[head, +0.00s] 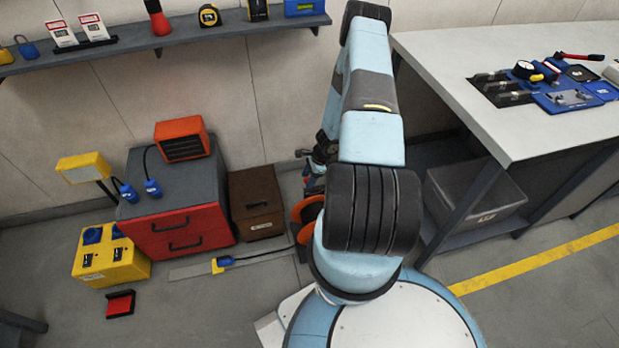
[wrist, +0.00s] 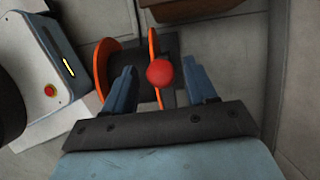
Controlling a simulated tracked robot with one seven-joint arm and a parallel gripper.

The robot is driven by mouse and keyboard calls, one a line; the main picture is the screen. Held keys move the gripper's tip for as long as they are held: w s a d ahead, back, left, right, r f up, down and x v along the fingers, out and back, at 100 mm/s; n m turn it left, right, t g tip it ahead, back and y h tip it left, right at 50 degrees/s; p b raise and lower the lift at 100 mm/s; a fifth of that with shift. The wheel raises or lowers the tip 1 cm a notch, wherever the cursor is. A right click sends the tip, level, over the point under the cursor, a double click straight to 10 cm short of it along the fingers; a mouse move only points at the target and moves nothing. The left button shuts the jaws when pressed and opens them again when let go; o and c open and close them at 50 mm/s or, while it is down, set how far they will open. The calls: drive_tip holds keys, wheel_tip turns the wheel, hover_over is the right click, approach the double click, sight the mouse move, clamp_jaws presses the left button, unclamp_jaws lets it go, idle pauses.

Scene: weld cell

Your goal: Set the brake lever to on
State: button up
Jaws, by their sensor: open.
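A red ball knob (wrist: 160,73), which looks like the end of the brake lever, shows in the wrist view. The lever's shaft is hidden behind the knob, so I cannot tell its setting. My gripper (wrist: 158,64) is open, with one blue-grey finger on each side of the knob in the picture. Gaps show on both sides, and nothing is gripped. An orange-flanged reel (wrist: 103,68) lies beyond the fingers, on a dark base. In the head view the reel (head: 308,211) stands on the floor, partly hidden by my arm, which also hides most of my gripper.
A brown box (head: 256,200) and a red-fronted drawer cabinet (head: 180,232) stand left of the reel. A workbench (head: 460,80) with a grey bin (head: 475,190) beneath stands to the right. A cable with a blue plug (head: 224,261) lies on the floor.

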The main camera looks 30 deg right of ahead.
drive_tip(key=shift+c, duration=0.5)
clamp_jaws()
